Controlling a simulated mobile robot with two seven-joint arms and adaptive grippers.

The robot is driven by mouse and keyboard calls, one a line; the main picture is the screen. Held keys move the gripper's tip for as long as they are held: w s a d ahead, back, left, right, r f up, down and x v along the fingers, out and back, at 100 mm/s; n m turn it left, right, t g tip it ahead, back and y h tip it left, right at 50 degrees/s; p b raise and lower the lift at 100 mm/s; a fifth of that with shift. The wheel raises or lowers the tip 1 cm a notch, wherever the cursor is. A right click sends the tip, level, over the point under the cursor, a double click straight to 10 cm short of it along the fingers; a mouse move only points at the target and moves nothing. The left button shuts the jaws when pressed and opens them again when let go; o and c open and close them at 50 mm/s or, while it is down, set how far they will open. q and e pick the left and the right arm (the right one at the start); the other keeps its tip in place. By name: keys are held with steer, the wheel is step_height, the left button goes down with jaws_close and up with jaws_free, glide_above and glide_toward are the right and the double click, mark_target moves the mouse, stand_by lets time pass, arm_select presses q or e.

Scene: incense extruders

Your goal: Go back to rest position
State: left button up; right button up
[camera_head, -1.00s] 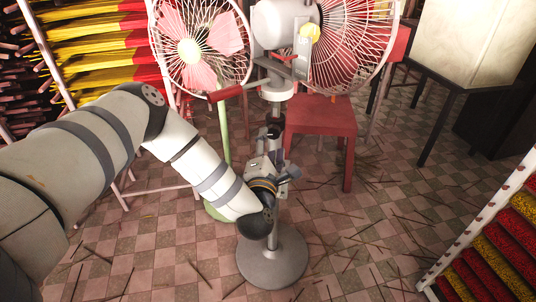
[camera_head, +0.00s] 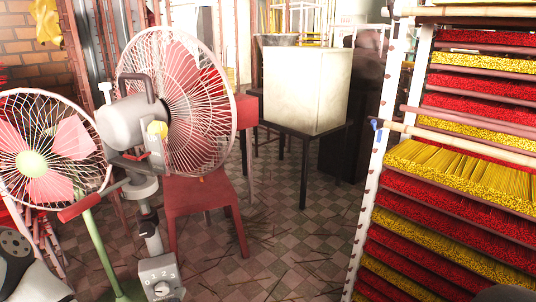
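Only a part of my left arm shows, grey and white with a dark joint, at the bottom left corner. My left gripper is out of view. A dark rounded shape shows at the bottom right edge; I cannot tell whether it is part of my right arm. My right gripper is not in view.
A grey standing fan (camera_head: 125,124) with a red-bladed cage and a green-stemmed fan (camera_head: 31,163) stand at left. A red stool (camera_head: 202,195) is behind them. A pale box sits on a black table (camera_head: 304,148). An incense rack (camera_head: 371,200) fills the right. Sticks litter the floor.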

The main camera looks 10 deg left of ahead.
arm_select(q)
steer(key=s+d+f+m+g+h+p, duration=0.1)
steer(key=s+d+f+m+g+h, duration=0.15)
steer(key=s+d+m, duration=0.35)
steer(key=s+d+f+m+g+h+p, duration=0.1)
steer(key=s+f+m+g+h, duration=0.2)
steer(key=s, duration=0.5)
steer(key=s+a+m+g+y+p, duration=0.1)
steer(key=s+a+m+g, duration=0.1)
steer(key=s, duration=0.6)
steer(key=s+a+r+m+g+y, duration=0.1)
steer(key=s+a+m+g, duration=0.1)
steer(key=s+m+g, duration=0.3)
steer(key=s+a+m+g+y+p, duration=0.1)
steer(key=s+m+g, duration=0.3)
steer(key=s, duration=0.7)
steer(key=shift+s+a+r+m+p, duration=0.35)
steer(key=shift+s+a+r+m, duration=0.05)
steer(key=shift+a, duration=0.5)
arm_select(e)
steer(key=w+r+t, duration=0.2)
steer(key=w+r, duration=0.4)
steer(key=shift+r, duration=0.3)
